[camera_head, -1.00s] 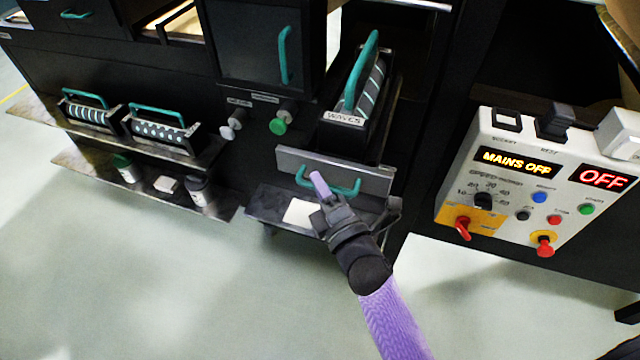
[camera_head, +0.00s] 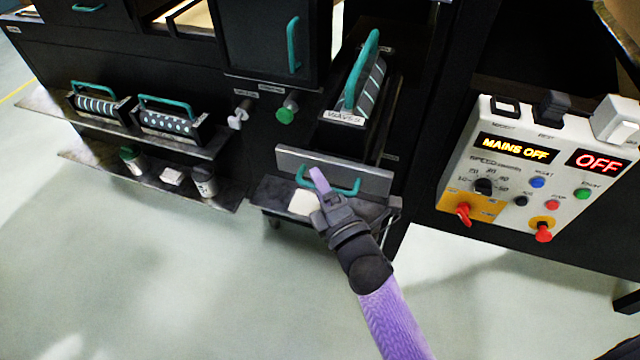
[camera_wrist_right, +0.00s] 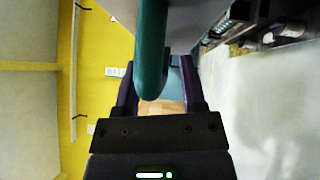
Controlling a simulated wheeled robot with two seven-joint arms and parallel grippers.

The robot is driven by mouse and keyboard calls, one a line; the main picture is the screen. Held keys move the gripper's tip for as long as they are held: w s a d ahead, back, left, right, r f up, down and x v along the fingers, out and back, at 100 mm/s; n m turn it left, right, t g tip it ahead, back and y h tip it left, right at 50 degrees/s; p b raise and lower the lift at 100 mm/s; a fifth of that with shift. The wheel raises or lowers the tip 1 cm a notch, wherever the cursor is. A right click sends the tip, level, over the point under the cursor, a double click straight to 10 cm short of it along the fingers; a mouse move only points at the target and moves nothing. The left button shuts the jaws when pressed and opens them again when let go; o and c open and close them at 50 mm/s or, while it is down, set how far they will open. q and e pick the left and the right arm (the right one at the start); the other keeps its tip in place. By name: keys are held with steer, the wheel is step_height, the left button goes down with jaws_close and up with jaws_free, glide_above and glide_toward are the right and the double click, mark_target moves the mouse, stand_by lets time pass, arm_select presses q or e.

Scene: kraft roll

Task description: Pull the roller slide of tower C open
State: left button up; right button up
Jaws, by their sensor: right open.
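The roller slide has a grey front panel (camera_head: 372,180) with a teal bow handle (camera_head: 345,190), low on the dark machine. A patterned roller with a teal carrying handle and a label reading WAVES (camera_head: 342,117) sits above and behind the panel. I cannot read a tower letter. My right gripper (camera_head: 319,181) is at the left part of the panel's handle. In the right wrist view the teal handle (camera_wrist_right: 152,50) runs between the two open purple fingers, with visible room on its right. Whether a finger touches it, I cannot tell. My left gripper is out of view.
A dark shelf (camera_head: 385,212) with a pale card (camera_head: 304,203) lies under the panel. A control box (camera_head: 510,185) reading MAINS OFF and OFF stands to the right. Two more rollers (camera_head: 168,120) and small jars (camera_head: 203,182) sit at left. The floor in front is clear.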

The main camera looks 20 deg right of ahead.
steer(key=shift+s, duration=0.1)
steer(key=v, duration=0.9)
steer(key=shift+s, duration=0.35)
steer(key=shift+d, duration=0.15)
steer(key=s+f+m+g+h, duration=0.1)
steer(key=s+f+m+g, duration=0.25)
steer(key=f, duration=0.45)
steer(key=s+f+m+g+h, duration=0.1)
steer(key=s+f+m+g, duration=0.3)
steer(key=f, duration=0.5)
steer(key=s+f+m+g+h, duration=0.1)
steer(key=s+f+m+g, duration=0.2)
steer(key=f+m, duration=0.35)
steer(key=s+d+f+m+g, duration=0.2)
steer(key=s+f+g, duration=0.2)
steer(key=s, duration=0.5)
steer(key=s+d+f+m+g+h, duration=0.1)
steer(key=s+d+f+m+g, duration=0.2)
steer(key=s+f, duration=0.3)
steer(key=s+g, duration=0.1)
steer(key=s, duration=0.3)
steer(key=shift+d+f, duration=0.3)
